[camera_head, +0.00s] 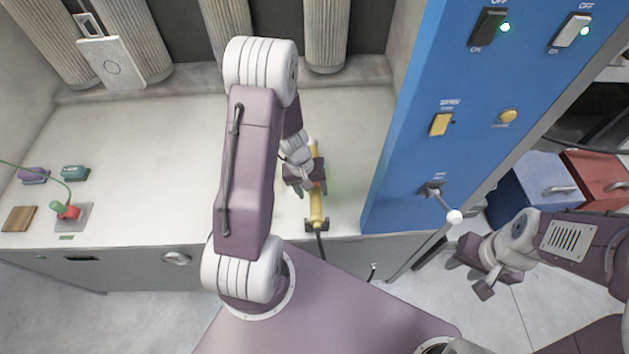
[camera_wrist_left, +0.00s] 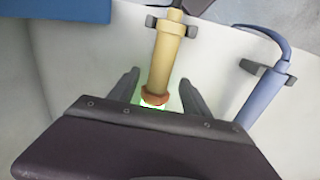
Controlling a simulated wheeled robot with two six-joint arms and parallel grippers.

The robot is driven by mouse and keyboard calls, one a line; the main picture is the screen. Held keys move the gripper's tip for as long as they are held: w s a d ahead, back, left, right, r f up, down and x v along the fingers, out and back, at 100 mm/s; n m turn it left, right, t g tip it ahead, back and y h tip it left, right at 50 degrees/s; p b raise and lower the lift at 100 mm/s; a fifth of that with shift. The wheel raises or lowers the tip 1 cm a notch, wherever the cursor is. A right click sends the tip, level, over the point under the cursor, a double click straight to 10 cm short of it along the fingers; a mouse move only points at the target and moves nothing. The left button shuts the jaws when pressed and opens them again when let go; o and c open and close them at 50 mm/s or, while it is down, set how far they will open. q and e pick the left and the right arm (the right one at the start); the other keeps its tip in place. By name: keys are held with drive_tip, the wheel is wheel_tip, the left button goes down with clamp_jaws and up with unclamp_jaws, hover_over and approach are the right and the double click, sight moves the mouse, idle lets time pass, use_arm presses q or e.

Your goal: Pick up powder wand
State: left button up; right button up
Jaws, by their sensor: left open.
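My left gripper (camera_head: 305,183) is open over the wand. In the left wrist view its two fingers (camera_wrist_left: 159,92) stand apart on either side of the tube, with visible gaps. My right gripper (camera_head: 472,272) is open and empty, off to the right beyond the worktop.
A blue-grey wand with a hose (camera_wrist_left: 263,98) sits beside the yellow one in the left wrist view. The blue switch panel (camera_head: 405,150) rises just right of the wand. The middle worktop (camera_head: 150,160) is clear.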

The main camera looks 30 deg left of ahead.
use_arm(q)
drive_tip(key=f+b, duration=0.1)
drive_tip(key=f, duration=0.1)
drive_tip(key=d+f, duration=0.1)
drive_tip(key=f, duration=0.1)
drive_tip(key=shift+f+b, duration=0.25)
drive_tip(key=shift+b, duration=0.15)
drive_tip(key=shift+w, duration=0.1)
drive_tip(key=c, duration=1)
clamp_jaws()
wheel_tip(320, 180, up, 9)
drive_tip(key=p, duration=0.5)
drive_tip(key=shift+r, duration=0.6)
wheel_tip(320, 180, up, 5)
drive_tip(key=p, duration=0.5)
hover_over(314, 197)
drive_tip(key=shift+w+d, duration=0.1)
